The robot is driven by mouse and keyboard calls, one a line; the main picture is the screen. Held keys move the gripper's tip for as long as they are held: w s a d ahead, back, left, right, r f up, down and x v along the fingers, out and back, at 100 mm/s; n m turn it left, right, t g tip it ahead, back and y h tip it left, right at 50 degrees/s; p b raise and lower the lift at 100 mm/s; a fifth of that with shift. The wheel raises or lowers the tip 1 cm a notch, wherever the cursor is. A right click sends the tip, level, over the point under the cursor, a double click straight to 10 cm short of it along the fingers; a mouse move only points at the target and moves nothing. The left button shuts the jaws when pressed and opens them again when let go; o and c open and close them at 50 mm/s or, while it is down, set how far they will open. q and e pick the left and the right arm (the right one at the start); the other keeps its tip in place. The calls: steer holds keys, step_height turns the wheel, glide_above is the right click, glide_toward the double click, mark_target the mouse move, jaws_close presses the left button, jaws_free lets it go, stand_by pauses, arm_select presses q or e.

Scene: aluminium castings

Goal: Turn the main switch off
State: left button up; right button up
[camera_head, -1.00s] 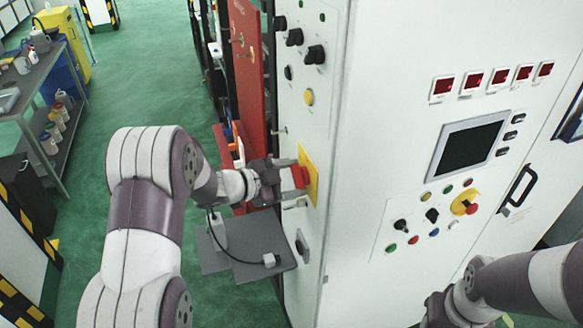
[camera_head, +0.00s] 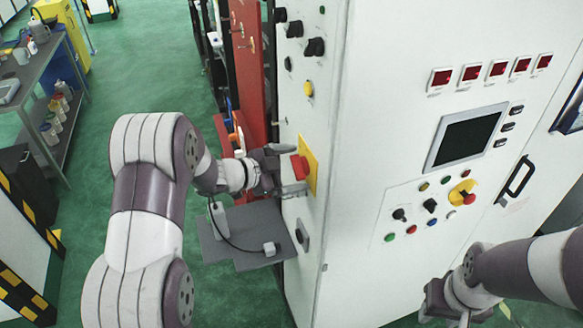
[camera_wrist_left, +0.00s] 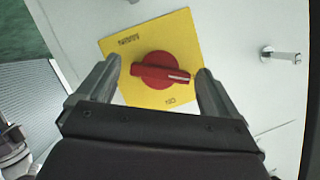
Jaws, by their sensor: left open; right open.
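The main switch is a red rotary knob (camera_head: 300,167) on a yellow plate (camera_head: 311,160), on the narrow side of the white cabinet. In the left wrist view, the red knob (camera_wrist_left: 158,70) lies roughly level, its white mark toward the right. The yellow plate (camera_wrist_left: 180,35) has an inverted "ON" below the knob. My left gripper (camera_head: 290,169) is open at the switch. In the wrist view its fingertips (camera_wrist_left: 158,72) stand either side of the knob, with small visible gaps; depth is unclear. My right gripper (camera_head: 438,297) is open, empty and low before the cabinet front.
The cabinet front (camera_head: 390,130) carries a screen (camera_head: 467,138), several buttons and a red-and-yellow knob (camera_head: 463,193). A grey shelf (camera_head: 240,240) with a cable sits below my left gripper. A red panel (camera_head: 247,70) stands behind it.

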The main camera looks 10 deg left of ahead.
arm_select(q)
steer(key=b+v, duration=0.5)
steer(key=v, duration=0.7)
steer(key=shift+s, duration=0.2)
steer(key=shift+a+r, duration=0.1)
steer(key=shift+a, duration=0.1)
